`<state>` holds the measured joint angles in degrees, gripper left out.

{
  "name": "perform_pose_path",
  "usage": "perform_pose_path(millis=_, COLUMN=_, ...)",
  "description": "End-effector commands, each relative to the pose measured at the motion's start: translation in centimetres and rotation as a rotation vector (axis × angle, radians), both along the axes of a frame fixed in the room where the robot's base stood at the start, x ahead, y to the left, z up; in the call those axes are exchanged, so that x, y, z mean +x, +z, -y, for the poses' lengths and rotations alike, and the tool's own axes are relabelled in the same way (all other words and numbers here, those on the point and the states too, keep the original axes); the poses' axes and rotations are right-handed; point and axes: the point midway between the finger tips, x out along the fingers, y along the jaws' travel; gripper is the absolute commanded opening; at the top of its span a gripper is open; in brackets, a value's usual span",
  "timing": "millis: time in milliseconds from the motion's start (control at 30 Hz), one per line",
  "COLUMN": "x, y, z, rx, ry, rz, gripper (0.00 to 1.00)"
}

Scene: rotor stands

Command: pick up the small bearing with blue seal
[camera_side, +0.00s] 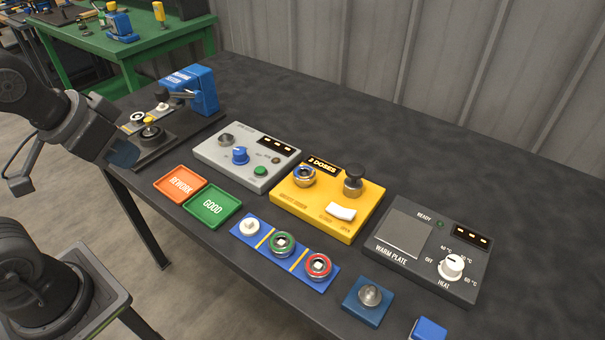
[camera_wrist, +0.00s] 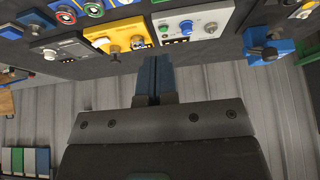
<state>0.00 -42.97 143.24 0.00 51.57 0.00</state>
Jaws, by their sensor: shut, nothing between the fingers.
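A small bearing with a blue ring (camera_side: 304,177) sits on the left part of the yellow "2 doses" box (camera_side: 325,222). In the wrist view the same bearing (camera_wrist: 138,42) appears small on the yellow box (camera_wrist: 119,33). My gripper (camera_side: 122,154) is at the left of the side view, beside the table's left edge and well apart from the bearing. In the wrist view its two blue fingers (camera_wrist: 154,76) are together with nothing between them.
A blue strip (camera_side: 299,272) holds a white piece, a green-ringed bearing and a red-ringed bearing. Orange "rework" (camera_side: 180,183) and green "good" (camera_side: 212,206) trays look empty. A grey control box (camera_side: 218,160), blue press (camera_side: 203,88) and warm plate (camera_side: 408,234) stand around.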

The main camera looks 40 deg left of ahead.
Motion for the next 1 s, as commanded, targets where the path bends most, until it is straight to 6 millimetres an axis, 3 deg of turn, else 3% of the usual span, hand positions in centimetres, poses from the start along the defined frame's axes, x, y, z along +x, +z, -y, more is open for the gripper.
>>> perform_pose_path(millis=233, x=0.0, y=0.0, z=0.0, rx=0.0, ry=0.0, rz=0.0, gripper=0.02)
perform_pose_path(millis=1000, x=0.0, y=0.0, z=0.0, rx=0.0, ry=0.0, rz=0.0, gripper=0.76)
